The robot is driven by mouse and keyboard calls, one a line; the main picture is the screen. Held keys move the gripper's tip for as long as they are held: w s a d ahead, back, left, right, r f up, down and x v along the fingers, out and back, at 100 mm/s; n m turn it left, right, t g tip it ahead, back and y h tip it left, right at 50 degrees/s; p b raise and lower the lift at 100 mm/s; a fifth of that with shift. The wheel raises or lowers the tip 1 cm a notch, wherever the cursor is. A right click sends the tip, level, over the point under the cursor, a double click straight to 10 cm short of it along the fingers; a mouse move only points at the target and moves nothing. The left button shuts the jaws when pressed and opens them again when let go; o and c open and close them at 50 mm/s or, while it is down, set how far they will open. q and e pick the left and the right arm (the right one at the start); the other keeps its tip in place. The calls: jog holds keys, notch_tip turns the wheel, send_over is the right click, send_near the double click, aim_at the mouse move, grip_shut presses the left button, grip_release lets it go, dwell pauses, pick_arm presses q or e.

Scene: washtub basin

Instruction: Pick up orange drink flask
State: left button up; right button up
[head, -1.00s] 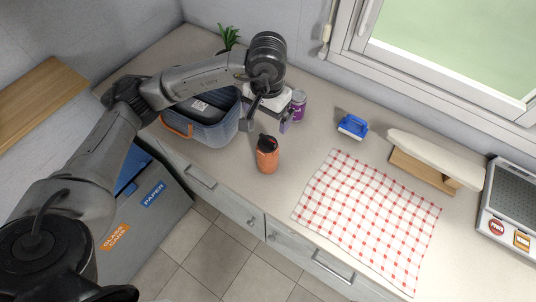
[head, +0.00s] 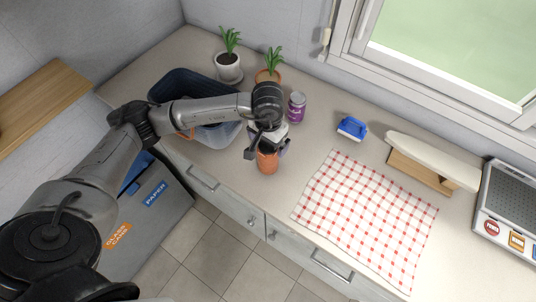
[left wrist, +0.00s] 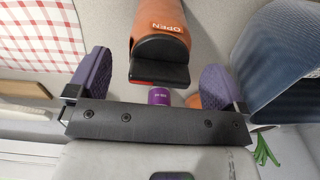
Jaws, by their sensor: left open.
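The orange drink flask (head: 268,163) stands upright on the counter near its front edge. In the head view its top is hidden by my left gripper (head: 267,150), which is above and around it. In the left wrist view the flask (left wrist: 160,18) has a black lid and the word OPEN on its side. There my left gripper (left wrist: 160,80) is open, with one purple finger on each side of the lid and a gap on both sides. My right gripper is not in view.
A blue basin (head: 215,135) stands left of the flask. A red-checked cloth (head: 365,215) lies to the right.

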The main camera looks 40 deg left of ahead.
aim_at(267, 164)
pick_arm(q)
jog(key=shift+f, duration=1.5)
jog(key=shift+c, duration=0.3)
jog(key=c, duration=1.5)
jog(key=shift+c, duration=0.8)
jog(key=shift+r, duration=0.1)
jog(key=shift+r, duration=0.1)
